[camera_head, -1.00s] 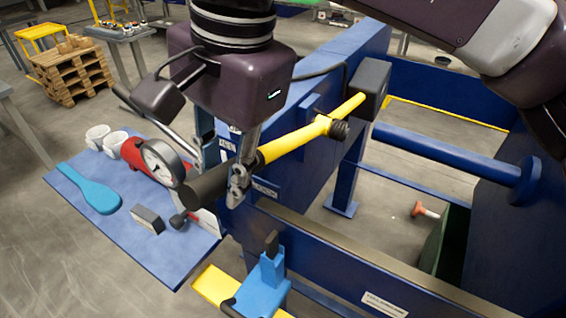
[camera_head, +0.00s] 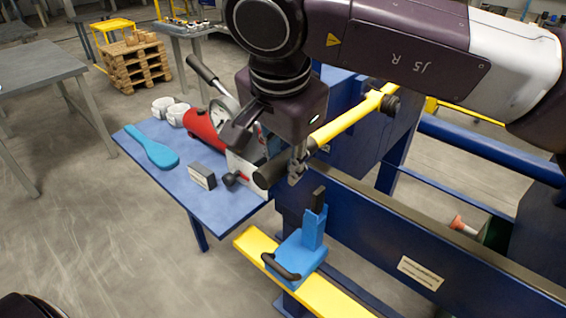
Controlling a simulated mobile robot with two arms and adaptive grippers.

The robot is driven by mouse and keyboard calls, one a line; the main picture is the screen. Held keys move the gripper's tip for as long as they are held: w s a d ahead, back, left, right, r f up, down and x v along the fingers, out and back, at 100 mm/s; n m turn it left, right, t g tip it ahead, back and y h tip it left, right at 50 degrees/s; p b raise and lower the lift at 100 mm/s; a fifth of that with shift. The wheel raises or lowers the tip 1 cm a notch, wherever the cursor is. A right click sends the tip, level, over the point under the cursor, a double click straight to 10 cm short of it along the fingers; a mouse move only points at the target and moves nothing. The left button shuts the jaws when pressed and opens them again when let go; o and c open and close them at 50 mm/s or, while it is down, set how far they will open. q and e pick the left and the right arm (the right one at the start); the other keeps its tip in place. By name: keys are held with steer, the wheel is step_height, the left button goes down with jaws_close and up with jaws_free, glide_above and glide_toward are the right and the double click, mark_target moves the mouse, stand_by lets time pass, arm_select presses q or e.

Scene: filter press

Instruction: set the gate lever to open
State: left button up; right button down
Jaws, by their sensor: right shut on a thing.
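The gate lever (camera_head: 345,120) is a yellow bar with a black grip (camera_head: 270,173), mounted on the blue machine frame. It runs from a dark pivot at upper right down to the lower left. My right gripper (camera_head: 297,172) comes from above and is shut on the lever where the yellow bar meets the black grip. Its body hides part of the bar and of the frame behind. No open or closed marking for the lever can be read. My left gripper is not in view.
A blue clamp with a black handle (camera_head: 300,252) sits on a yellow rail below the lever.

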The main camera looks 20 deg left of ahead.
steer(key=c, duration=1.8)
jaws_free()
steer(key=shift+s+f, duration=0.15)
steer(key=shift+f, duration=0.3)
steer(key=shift+c, duration=0.2)
steer(key=shift+o, duration=1.2)
steer(key=shift+r, duration=0.2)
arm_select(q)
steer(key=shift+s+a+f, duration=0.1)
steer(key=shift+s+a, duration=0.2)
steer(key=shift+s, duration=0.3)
arm_select(e)
steer(key=v, duration=1.2)
